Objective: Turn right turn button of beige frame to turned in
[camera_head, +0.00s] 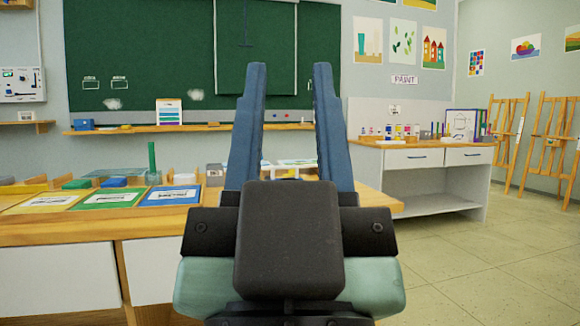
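My gripper (289,68) fills the middle of the view, seen from behind, with its two long blue fingers pointing up and forward. The fingers are clearly apart, and nothing shows held between them. I cannot make out a beige frame or its right turn button. My gripper hides part of the wooden table (60,220) and what stands on it. A small pale object (284,164) shows between and beside the fingers on the table's far part, too small and covered to identify.
Yellow, green and blue labelled mats (172,195) lie on the table's left part. A green chalkboard (150,60) with a ledge (140,128) is behind. A white cabinet (425,175) and easels (510,140) stand at right. The tiled floor (480,265) at right is clear.

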